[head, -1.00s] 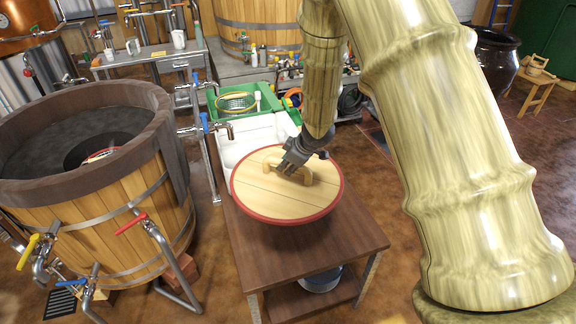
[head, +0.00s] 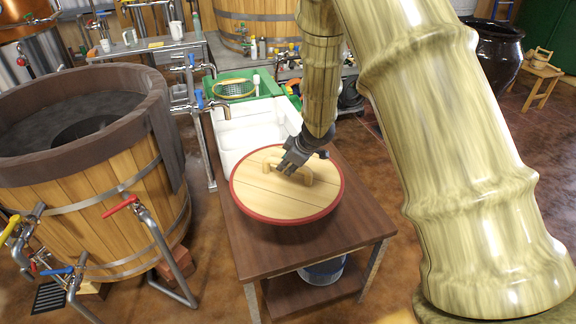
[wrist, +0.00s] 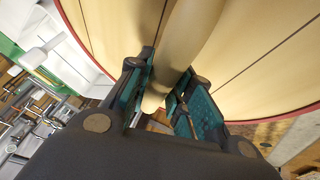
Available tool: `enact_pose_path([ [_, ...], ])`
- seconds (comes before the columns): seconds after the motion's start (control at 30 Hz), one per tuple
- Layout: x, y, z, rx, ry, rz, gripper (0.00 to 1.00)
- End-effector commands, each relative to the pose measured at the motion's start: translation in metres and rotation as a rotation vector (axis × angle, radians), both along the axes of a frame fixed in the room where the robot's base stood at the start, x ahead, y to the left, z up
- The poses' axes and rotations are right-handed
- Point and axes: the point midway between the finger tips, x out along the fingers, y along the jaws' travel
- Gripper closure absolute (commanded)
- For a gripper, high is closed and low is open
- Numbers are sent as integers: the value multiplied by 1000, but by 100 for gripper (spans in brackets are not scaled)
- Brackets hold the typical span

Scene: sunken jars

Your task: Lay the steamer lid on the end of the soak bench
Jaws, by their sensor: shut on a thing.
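The steamer lid (head: 262,200) is a round pale wooden disc with a red rim and a wooden bar handle (head: 304,178). My gripper (head: 289,168) is shut on the handle, and the lid hangs about level. In the wrist view the jaws (wrist: 163,98) close around the handle (wrist: 190,35), with the lid's planks (wrist: 255,45) behind. The lid is over the near end of the brown soak bench (head: 345,240) and hides part of its top. It appears to be above the wood; the gap is hard to judge.
A white sink (head: 238,135) adjoins the bench behind the lid, with a green tray (head: 262,100) beyond. A large wooden tub (head: 105,205) with a red-handled valve (head: 120,206) stands at the left. A dark jar (head: 493,58) and small stool (head: 540,78) are at the back right.

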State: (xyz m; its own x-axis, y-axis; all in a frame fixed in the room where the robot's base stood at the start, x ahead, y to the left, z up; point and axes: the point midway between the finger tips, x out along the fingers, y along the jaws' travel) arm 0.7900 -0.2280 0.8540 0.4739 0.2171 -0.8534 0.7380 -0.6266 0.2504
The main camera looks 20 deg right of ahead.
Motion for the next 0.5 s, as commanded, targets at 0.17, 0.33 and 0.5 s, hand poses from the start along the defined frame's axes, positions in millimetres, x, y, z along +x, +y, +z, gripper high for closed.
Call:
enact_pose_path([
  [0.17, 0, 0, -21, 0, -1, 0, 100],
  [0.33, 0, 0, -36, 0, -2, 1, 100],
  [0.5, 1, 0, -51, 0, -2, 1, 100],
])
